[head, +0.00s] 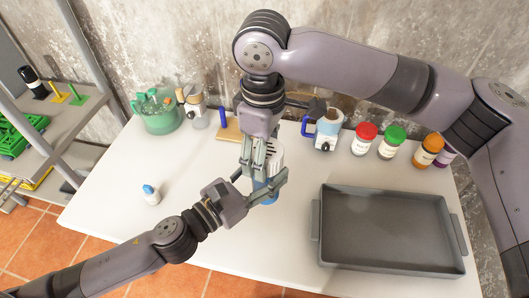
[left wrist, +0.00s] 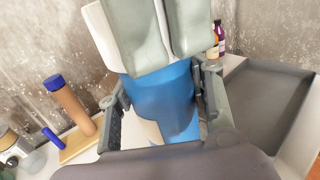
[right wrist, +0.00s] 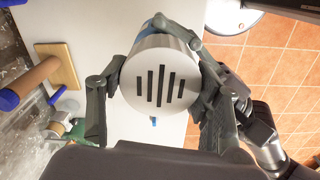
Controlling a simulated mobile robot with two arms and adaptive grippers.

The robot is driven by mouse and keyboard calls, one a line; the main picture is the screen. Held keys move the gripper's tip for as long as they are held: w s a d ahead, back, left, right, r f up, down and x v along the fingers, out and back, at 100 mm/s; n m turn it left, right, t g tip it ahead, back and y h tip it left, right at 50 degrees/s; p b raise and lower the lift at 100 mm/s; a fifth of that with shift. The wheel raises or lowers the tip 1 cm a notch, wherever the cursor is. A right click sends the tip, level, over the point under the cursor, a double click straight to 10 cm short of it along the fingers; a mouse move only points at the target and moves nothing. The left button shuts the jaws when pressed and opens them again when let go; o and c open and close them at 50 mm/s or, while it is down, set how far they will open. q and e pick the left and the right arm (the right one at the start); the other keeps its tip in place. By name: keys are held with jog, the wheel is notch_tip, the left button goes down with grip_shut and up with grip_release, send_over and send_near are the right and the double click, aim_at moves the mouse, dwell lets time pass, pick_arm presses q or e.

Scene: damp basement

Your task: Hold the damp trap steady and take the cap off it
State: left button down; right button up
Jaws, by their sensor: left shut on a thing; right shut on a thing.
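The damp trap stands upright at the middle of the table, with a blue body (left wrist: 163,105) and a white slotted cap (right wrist: 160,80). The cap sits on the body in the left wrist view, with no gap that I can see. My left gripper (head: 263,182) is shut around the blue body from the front left. My right gripper (head: 258,160) comes down from above and is shut on the sides of the white cap, its fingers covering part of it. The grippers hide much of the trap in the head view.
A grey tray (head: 323,255) takes up the table's right. Several lidded jars (head: 366,138) and a blue-handled container (head: 327,131) stand at the back right. A wooden stand (head: 230,132) and a green container (head: 158,117) are at the back left.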

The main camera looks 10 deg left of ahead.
jog(key=shift+r, duration=0.45)
pick_arm(q)
jog(key=shift+r, duration=0.1)
pick_arm(e)
jog(key=shift+r, duration=2.05)
pick_arm(q)
jog(key=shift+w, duration=0.1)
pick_arm(e)
jog(key=shift+f, duration=0.1)
